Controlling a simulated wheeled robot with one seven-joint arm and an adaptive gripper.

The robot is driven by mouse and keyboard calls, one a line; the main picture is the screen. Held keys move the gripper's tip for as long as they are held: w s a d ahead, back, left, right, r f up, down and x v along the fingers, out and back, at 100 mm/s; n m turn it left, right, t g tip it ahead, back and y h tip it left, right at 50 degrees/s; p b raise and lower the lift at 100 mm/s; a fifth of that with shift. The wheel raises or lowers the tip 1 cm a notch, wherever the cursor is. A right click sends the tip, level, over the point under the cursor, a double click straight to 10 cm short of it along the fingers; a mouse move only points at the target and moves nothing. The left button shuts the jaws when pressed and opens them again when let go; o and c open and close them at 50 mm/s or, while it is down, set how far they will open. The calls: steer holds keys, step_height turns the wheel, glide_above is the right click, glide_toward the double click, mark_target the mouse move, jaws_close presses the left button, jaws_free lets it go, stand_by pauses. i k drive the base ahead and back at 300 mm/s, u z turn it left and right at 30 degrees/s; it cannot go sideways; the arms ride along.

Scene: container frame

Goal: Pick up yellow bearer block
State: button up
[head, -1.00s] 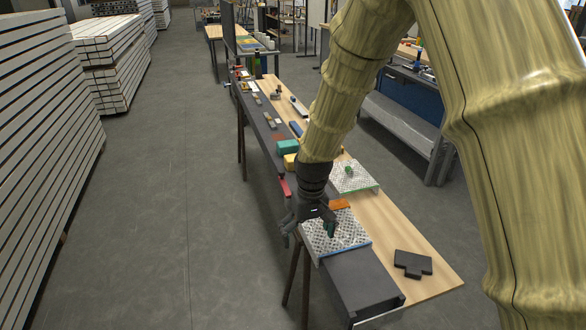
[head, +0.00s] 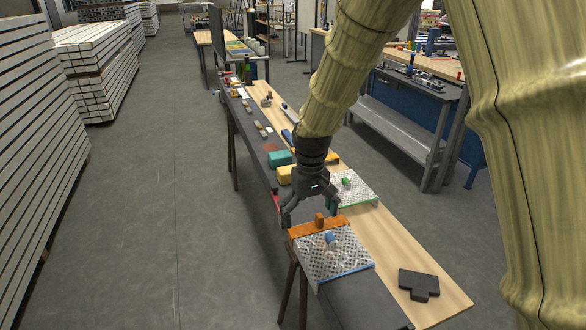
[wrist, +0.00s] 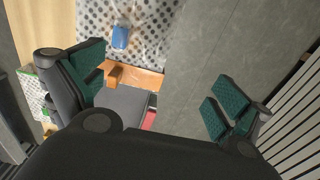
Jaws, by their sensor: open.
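The yellow block (head: 285,174) lies on the dark left strip of the long bench, just behind and left of my wrist in the head view. It sits beside a teal block (head: 280,158), and my arm partly covers its right side. My gripper (head: 311,208) is open and empty, its fingers spread wide over the bench in front of the yellow block. In the wrist view my gripper (wrist: 160,88) has its two green-padded fingers far apart with nothing between them. I cannot clearly make out the yellow block in the wrist view.
Below my gripper is an orange bar (head: 318,226) with a small upright piece, at the edge of a patterned plate (head: 335,255) carrying a blue part (head: 331,239). A second patterned plate (head: 355,188) lies right. A dark T-shaped block (head: 418,284) lies at the near right.

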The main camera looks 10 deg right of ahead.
mark_target(283, 173)
steer(key=i, duration=1.2)
steer(key=u, duration=0.05)
